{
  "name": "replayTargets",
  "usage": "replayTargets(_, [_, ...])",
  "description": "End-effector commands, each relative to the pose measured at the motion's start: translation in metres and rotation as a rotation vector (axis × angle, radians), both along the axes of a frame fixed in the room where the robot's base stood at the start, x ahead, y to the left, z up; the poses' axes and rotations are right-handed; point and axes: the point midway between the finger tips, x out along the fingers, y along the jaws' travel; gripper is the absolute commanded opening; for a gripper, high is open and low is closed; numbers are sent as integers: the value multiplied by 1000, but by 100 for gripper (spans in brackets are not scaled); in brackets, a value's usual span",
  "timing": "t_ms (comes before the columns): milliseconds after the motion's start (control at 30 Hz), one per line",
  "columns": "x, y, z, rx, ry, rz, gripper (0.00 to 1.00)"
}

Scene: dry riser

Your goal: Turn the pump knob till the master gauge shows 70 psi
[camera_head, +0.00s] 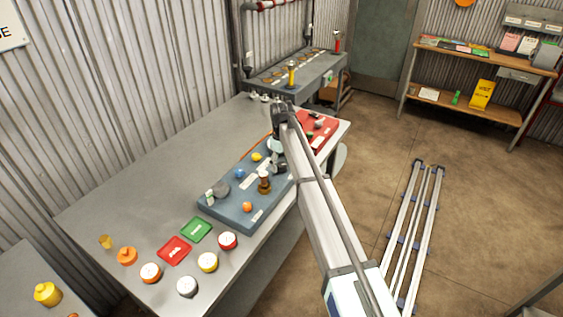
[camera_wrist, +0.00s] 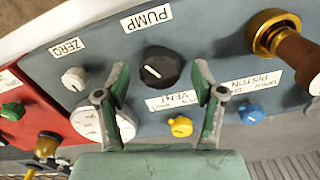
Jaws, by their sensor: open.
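The black pump knob (camera_wrist: 160,68) sits on a blue-grey panel (camera_wrist: 215,42) under a PUMP label, its white pointer line slanted. My gripper (camera_wrist: 160,94) is open and empty, its two fingers apart at the lower left and right of the knob in the wrist view. In the head view my gripper (camera_head: 279,140) is over the far end of the panel (camera_head: 215,208). A white round dial (camera_wrist: 88,122) lies behind the left finger, partly hidden. Its reading is not legible, and I cannot tell whether it is the master gauge.
A small ZERO knob (camera_wrist: 74,79), a yellow VENT knob (camera_wrist: 180,127), a blue piston knob (camera_wrist: 250,113) and a brass fitting (camera_wrist: 277,35) surround the pump knob. A red panel (camera_wrist: 38,128) adjoins. Pucks and cards occupy the near end of the grey table (camera_head: 140,190).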

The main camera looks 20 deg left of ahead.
Motion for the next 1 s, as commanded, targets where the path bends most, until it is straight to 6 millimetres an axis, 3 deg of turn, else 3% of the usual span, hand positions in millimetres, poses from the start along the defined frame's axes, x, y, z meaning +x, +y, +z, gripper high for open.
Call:
replayTargets(333, [0, 0, -4, 0, 0, 0, 68])
replayTargets(500, [0, 0, -4, 0, 0, 0, 8])
replayTargets(767, [0, 0, -5, 0, 1, -29, 8])
replayTargets(1000, [0, 0, -5, 0, 0, -244, 8])
